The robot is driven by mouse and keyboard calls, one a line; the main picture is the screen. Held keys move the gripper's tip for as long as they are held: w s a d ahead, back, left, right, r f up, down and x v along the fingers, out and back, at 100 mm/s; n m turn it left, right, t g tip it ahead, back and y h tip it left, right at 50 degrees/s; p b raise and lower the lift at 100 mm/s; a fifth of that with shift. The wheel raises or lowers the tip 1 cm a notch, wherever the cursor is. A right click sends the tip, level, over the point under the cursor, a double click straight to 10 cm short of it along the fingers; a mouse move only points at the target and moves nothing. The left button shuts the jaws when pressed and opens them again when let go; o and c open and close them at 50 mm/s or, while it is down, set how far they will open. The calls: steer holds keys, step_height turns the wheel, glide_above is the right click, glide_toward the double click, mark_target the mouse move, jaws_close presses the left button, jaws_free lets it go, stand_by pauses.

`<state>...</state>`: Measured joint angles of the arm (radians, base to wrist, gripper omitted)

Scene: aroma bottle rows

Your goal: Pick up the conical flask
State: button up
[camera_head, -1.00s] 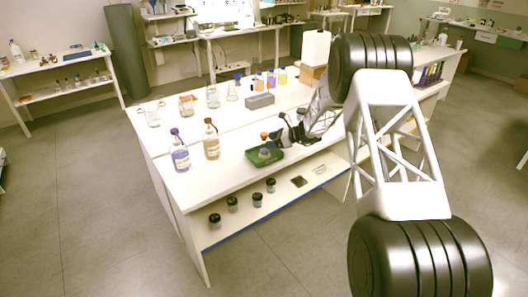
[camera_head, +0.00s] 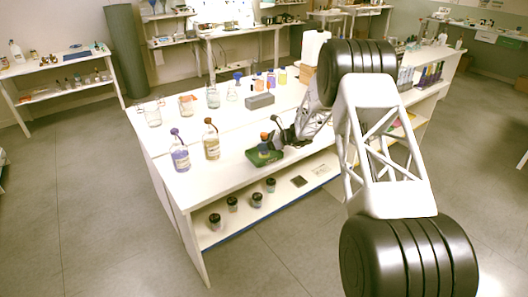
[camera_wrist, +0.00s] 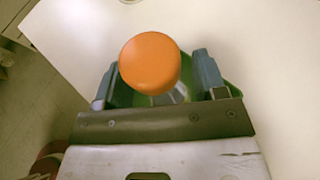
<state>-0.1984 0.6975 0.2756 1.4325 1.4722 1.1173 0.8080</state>
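An orange-topped vessel (camera_head: 264,137) stands on a green tray (camera_head: 252,157) near the table's front edge. In the wrist view its round orange top (camera_wrist: 150,62) is large and close, and a little clear glass shows below it. Its body is mostly hidden, so I cannot tell whether it is conical. My gripper (camera_wrist: 156,78) is open, with one finger on each side of the vessel just under the orange top. I see no clear contact. In the head view my gripper (camera_head: 275,139) is just right of it. A conical-looking clear flask (camera_head: 232,93) stands farther back on the table.
Two stoppered bottles, one with violet liquid (camera_head: 180,157) and one with yellowish liquid (camera_head: 211,146), stand left of the tray. A grey block (camera_head: 260,101) and several glass vessels stand behind. Small dark-capped jars (camera_head: 232,204) sit on the lower shelf.

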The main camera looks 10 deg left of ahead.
mark_target(267, 136)
jaws_close()
steer(key=shift+r, duration=0.15)
stand_by(0.4)
steer(key=shift+r, duration=0.45)
steer(key=shift+s+d+r, duration=0.1)
steer(key=shift+s+r, duration=0.1)
steer(key=shift+r, duration=0.45)
steer(key=shift+s+d+r, duration=0.1)
steer(key=shift+s+r, duration=0.05)
steer(key=shift+r, duration=0.45)
steer(key=s+d, duration=0.2)
steer(key=s, duration=0.5)
steer(key=s+d+r, duration=0.1)
steer(key=s+d, duration=0.2)
steer(key=s, duration=0.4)
steer(key=shift+s+r, duration=0.15)
steer(key=shift+r, duration=0.15)
steer(key=shift+r, duration=2.85)
